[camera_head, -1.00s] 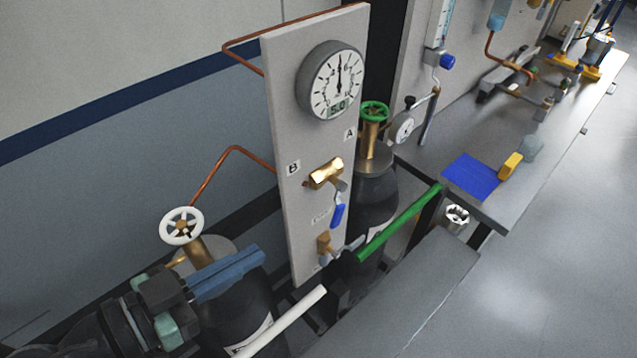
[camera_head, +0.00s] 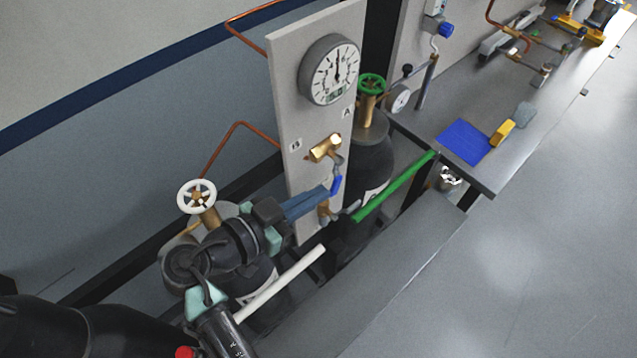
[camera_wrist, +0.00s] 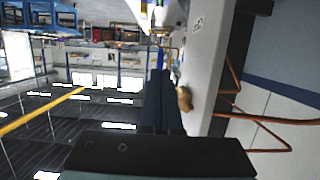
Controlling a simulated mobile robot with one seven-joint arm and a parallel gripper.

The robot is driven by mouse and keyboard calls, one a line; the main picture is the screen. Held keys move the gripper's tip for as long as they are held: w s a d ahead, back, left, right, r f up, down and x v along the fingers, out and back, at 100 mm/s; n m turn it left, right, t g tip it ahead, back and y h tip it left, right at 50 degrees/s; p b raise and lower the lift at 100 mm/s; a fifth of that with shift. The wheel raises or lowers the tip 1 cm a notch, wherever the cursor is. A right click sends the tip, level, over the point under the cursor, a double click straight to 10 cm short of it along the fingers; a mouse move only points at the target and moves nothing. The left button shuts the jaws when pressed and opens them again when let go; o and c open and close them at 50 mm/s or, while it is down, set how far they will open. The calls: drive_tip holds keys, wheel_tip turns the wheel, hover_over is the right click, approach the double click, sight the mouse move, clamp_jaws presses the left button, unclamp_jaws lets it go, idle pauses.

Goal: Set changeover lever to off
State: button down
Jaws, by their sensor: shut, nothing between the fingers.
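The changeover valve is a brass body (camera_head: 325,148) on the upright grey panel (camera_head: 308,105), between labels B (camera_head: 295,146) and A (camera_head: 346,113). Its lever has a blue grip (camera_head: 336,185) that hangs down from the valve, slightly to the right. My gripper (camera_head: 326,191) has long blue fingers, shut and empty, with the tips beside the lever grip on its left. I cannot tell whether they touch it. In the wrist view the shut fingers (camera_wrist: 160,77) point at a thin blue strip (camera_wrist: 160,57), likely the grip, with brass (camera_wrist: 185,98) to their right.
A round gauge (camera_head: 330,70) is above the valve. A lower brass fitting (camera_head: 324,211) sits under my fingers. Gas cylinders with a white handwheel (camera_head: 196,197) and a green handwheel (camera_head: 372,84) flank the panel. White (camera_head: 282,284) and green (camera_head: 395,187) bars stick out in front.

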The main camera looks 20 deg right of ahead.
drive_tip(key=shift+w+d+f, duration=0.15)
drive_tip(key=shift+w+d, duration=0.05)
drive_tip(key=shift+d, duration=0.35)
drive_tip(key=shift+f, duration=0.1)
drive_tip(key=d+f+h+b, duration=0.1)
drive_tip(key=b, duration=0.6)
drive_tip(key=shift+w+f+t, duration=0.1)
drive_tip(key=shift+w+t, duration=0.1)
drive_tip(key=shift+t, duration=0.1)
drive_tip(key=shift+b, duration=0.35)
